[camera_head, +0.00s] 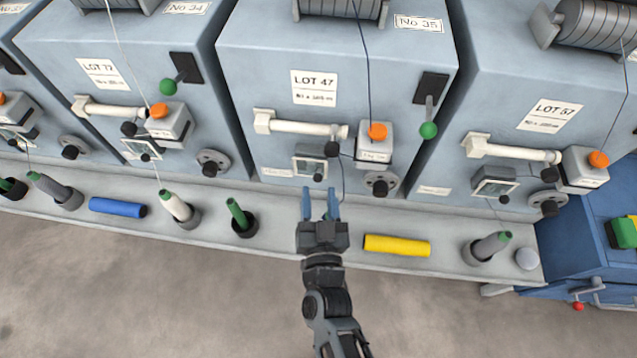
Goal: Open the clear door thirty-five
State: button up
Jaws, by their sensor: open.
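The unit labelled No 35 (419,23) stands in the middle of the row. Low on its front is a small framed clear pane (309,164) with a dark knob (318,177) at its lower right; it looks like the clear door, and it appears shut. My gripper (320,197) is open and empty, its two blue fingers pointing up in the picture at the foot of this unit, just below the pane and knob. Whether the fingertips touch anything cannot be told.
Around the pane are a white horizontal bar (300,125), an orange-knobbed box (375,149), a round black dial (381,185) and a green-tipped lever (428,129). A thread (363,60) runs down the front.

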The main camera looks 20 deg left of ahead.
aim_at(318, 182)
jog(key=shift+x, duration=1.6)
grip_shut()
